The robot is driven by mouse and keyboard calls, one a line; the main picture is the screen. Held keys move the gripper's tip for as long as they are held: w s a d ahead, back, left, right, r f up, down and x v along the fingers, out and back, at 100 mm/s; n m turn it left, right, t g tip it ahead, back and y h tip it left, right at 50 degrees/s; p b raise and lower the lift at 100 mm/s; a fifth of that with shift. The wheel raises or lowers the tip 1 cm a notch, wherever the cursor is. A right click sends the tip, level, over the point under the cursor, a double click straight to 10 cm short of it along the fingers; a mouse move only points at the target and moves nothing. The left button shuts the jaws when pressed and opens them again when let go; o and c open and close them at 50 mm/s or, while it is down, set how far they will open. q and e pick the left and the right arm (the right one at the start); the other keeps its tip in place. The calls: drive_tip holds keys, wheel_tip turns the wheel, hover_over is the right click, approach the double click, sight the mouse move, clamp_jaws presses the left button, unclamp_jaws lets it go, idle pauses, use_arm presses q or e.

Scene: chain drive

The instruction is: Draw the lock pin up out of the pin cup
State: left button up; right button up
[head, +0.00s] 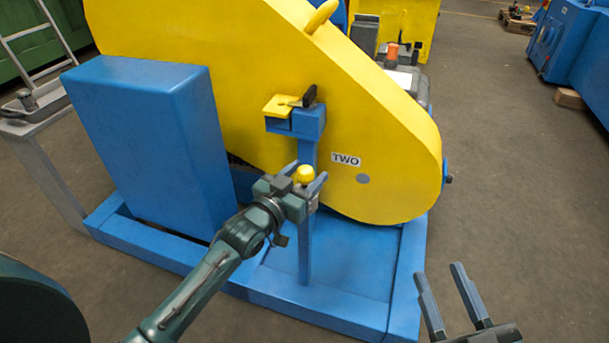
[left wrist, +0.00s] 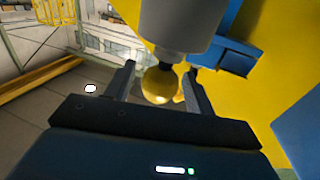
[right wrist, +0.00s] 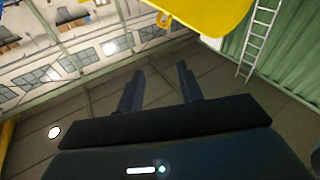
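The lock pin shows as a round yellow knob (head: 304,174) on a grey stem. The pin cup, a grey cylinder (head: 314,203), sits on the blue post below the knob and is partly hidden by my left gripper. In the left wrist view the knob (left wrist: 158,86) is between the fingers and its short stem runs into the grey cup (left wrist: 178,25). My left gripper (head: 308,180) is open around the knob, with gaps visible beside it in the left wrist view (left wrist: 160,80). My right gripper (head: 440,270) is open and empty, right of the blue base.
A yellow chain guard (head: 250,60) marked TWO stands behind the post. A blue bracket (head: 300,122) with a yellow plate and a dark handle (head: 309,96) is above the knob. A tall blue box (head: 150,150) stands left.

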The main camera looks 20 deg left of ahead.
use_arm(q)
drive_tip(key=c, duration=0.9)
drive_tip(key=shift+r+p, duration=0.65)
drive_tip(key=shift+p, duration=0.05)
drive_tip(key=shift+c, duration=0.2)
drive_tip(key=shift+r+p, duration=0.4)
drive_tip(key=shift+p, duration=0.05)
drive_tip(key=shift+r+p, duration=0.4)
drive_tip(key=shift+p, duration=0.05)
drive_tip(key=shift+r+p, duration=0.85)
drive_tip(key=shift+p, duration=0.1)
drive_tip(key=shift+r+p, duration=0.4)
drive_tip(key=shift+r, duration=0.25)
drive_tip(key=shift+r+p, duration=1.25)
drive_tip(key=shift+p, duration=0.35)
drive_tip(key=shift+r+p, duration=0.75)
drive_tip(key=shift+p, duration=0.1)
drive_tip(key=shift+r, duration=0.15)
use_arm(e)
drive_tip(key=d+g+h, duration=0.1)
drive_tip(key=g+h, duration=0.1)
drive_tip(key=s+d+m+g+h, duration=0.1)
drive_tip(key=d+g+h, duration=0.1)
drive_tip(key=shift+f+m+g, duration=0.2)
drive_tip(key=shift+m+g, duration=0.1)
